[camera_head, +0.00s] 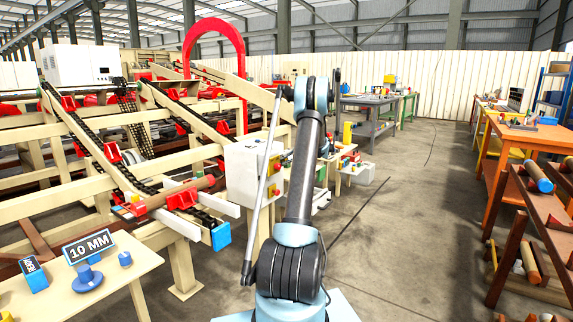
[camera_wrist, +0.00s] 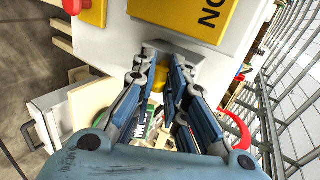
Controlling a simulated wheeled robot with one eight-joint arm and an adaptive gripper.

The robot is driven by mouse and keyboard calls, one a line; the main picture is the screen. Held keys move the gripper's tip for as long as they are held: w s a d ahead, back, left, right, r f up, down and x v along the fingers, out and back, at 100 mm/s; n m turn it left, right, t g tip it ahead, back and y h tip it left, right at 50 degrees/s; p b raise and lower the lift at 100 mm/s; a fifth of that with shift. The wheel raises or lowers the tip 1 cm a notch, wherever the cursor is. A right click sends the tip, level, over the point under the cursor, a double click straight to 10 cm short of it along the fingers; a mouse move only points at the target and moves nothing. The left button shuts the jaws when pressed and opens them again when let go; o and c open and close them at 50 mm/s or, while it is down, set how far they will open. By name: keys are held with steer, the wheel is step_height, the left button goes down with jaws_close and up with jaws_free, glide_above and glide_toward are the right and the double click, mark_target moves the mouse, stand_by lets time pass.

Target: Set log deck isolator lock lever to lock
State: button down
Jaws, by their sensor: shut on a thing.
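A pale control box (camera_head: 241,178) with red buttons and yellow parts stands at the end of the log deck, left of my arm. In the wrist view the box (camera_wrist: 110,42) has a yellow plate (camera_wrist: 180,15) with partly cut-off dark lettering. Just below the plate, my gripper (camera_wrist: 162,68) is shut on a small yellow piece (camera_wrist: 160,79), which appears to be the lock lever. The fingers cover much of it, so its set position cannot be told. In the head view my arm hides the gripper and the lever.
The log deck (camera_head: 150,185) with chains and red stops fills the left. A small table (camera_head: 60,290) with a "10 MM" sign stands front left. A workbench (camera_head: 365,108) stands behind, and orange benches and racks (camera_head: 540,140) line the right. The grey floor between is mostly clear.

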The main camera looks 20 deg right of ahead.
steer(key=shift+w+a, duration=0.1)
stand_by(0.4)
steer(key=c, duration=1.6)
jaws_free()
steer(key=shift+r, duration=0.15)
steer(key=v, duration=0.7)
steer(key=shift+s+d+r, duration=0.2)
steer(key=shift+d, duration=0.05)
